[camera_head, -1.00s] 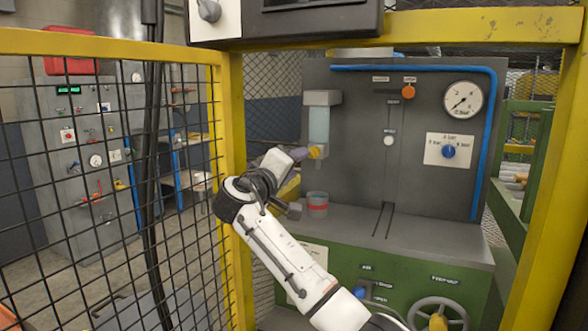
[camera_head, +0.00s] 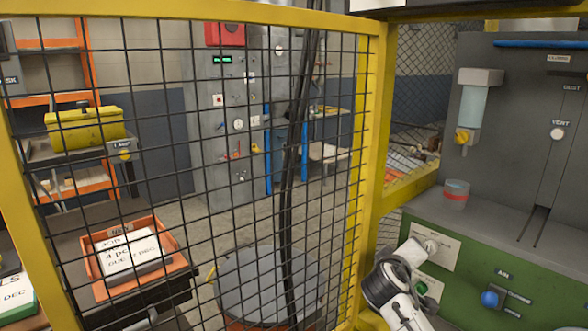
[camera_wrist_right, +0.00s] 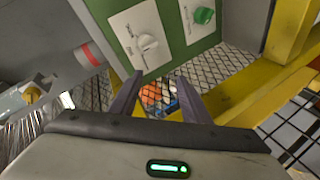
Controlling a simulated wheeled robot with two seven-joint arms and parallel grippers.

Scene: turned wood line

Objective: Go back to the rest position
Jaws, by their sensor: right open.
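My right arm (camera_head: 397,295) is low at the right of the head view, in front of the green machine base. Its fingers are not clear there. In the right wrist view my right gripper (camera_wrist_right: 160,77) has its two dark fingers apart, with nothing between them. Beyond the fingers are a mesh and a yellow rail (camera_wrist_right: 245,95). A white plate with a grey knob (camera_wrist_right: 148,41) and a green knob (camera_wrist_right: 204,16) lie ahead of the fingers, apart from them. My left gripper is in neither view.
A yellow guard frame (camera_head: 372,130) with black mesh stands left of my arm. The green machine base (camera_head: 470,260) is close on the right. A grey cup with a red band (camera_head: 456,195) stands on its ledge, under a clear reservoir (camera_head: 474,108). A drum (camera_head: 262,280) stands behind the mesh.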

